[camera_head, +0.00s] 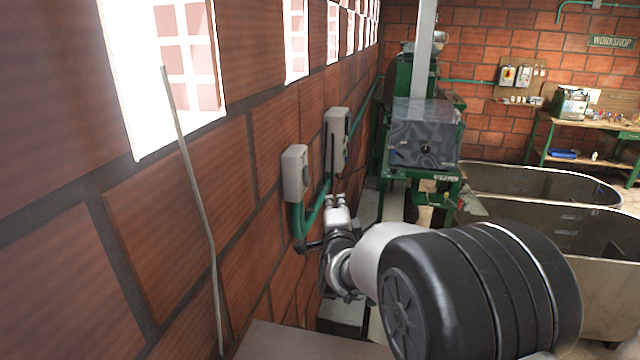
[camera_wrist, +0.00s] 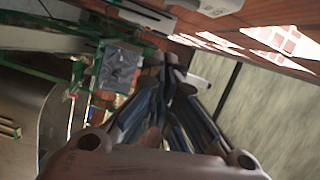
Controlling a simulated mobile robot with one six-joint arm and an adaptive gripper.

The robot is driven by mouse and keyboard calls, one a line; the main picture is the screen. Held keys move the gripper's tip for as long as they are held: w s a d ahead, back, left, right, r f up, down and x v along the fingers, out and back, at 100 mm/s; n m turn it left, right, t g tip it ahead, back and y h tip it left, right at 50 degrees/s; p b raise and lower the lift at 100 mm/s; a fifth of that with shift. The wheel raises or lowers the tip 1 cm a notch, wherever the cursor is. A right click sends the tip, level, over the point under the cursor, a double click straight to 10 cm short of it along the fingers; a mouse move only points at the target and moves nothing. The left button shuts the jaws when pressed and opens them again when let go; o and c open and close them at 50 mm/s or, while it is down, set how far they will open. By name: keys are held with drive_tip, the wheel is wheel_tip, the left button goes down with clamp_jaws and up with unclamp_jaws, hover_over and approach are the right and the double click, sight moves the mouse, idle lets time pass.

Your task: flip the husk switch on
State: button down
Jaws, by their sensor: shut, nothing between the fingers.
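Two grey switch boxes are fixed to the brick wall in the head view: a nearer one (camera_head: 294,172) and a farther one (camera_head: 337,135). Green conduit runs below them. I cannot tell which is the husk switch, and no switch position can be read. My gripper (camera_head: 335,199) is below the farther box and to the right of the nearer one, apparently apart from both. In the wrist view my gripper (camera_wrist: 170,62) has its fingers together and empty. Grey box-like shapes (camera_wrist: 142,13) show at the top edge there, too blurred to read.
A green machine with a grey hopper (camera_head: 423,140) stands beyond my gripper. Metal tanks (camera_head: 540,185) stand at the right. A workbench (camera_head: 590,125) is at the back. A thin rod or cable (camera_head: 190,170) runs along the left wall, under bright windows.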

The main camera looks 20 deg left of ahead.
sight(307, 176)
drive_tip(key=w+a+p, duration=0.4)
drive_tip(key=w+a, duration=0.3)
drive_tip(key=w, duration=0.2)
drive_tip(key=shift+f, duration=0.4)
drive_tip(key=shift+w+d, duration=0.1)
drive_tip(key=shift+w, duration=0.05)
drive_tip(key=shift+b, duration=0.4)
